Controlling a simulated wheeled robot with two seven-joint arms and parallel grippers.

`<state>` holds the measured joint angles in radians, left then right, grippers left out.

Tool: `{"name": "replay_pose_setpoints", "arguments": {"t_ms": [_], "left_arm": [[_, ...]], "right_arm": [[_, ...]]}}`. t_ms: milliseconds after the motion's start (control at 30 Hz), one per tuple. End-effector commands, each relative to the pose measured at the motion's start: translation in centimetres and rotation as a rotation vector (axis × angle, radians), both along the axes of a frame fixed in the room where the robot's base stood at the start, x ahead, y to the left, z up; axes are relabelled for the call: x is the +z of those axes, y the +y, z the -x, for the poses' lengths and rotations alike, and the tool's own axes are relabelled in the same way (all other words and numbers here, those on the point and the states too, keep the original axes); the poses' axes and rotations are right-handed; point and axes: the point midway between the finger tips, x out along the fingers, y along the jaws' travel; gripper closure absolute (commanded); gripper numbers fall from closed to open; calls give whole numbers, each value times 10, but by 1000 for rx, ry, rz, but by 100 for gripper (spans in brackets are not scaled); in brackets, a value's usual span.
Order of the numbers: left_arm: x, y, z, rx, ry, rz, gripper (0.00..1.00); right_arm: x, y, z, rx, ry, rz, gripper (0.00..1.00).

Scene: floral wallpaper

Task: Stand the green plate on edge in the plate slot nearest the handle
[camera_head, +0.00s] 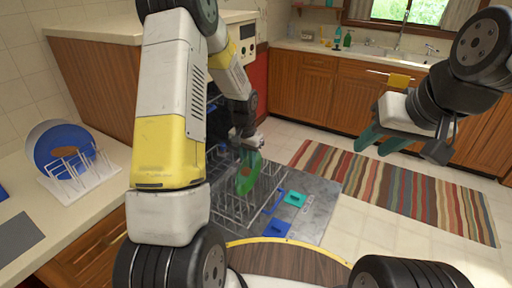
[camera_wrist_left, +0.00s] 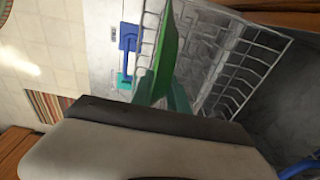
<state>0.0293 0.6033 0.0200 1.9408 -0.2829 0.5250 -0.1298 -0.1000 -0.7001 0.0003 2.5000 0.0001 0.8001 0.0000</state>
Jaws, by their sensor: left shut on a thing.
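The green plate (camera_head: 248,174) hangs on edge over the wire dish rack (camera_head: 228,206) of the open dishwasher. My left gripper (camera_head: 246,150) is shut on its upper edge. In the left wrist view the plate (camera_wrist_left: 173,45) shows as a thin green sheet between the teal fingers (camera_wrist_left: 162,95), beside the rack wires (camera_wrist_left: 232,68). I cannot tell whether the plate's lower edge sits in a slot. My right gripper (camera_head: 382,140) is open and empty, raised at the right.
The lowered dishwasher door (camera_head: 318,203) bears a teal piece (camera_head: 295,199) and a blue piece (camera_head: 274,229). At left, a white drying rack (camera_head: 90,178) with plates stands on the counter. A striped rug (camera_head: 400,195) lies on the floor beyond.

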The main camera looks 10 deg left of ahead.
Motion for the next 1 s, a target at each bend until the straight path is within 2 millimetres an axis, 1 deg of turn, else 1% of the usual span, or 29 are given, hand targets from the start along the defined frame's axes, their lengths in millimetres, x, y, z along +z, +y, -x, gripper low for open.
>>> {"name": "replay_pose_setpoints", "arguments": {"t_ms": [1000], "left_arm": [[-82, 0, 0, 1, 0, 1, 100]], "right_arm": [[0, 0, 0, 0, 0, 0, 64]]}}
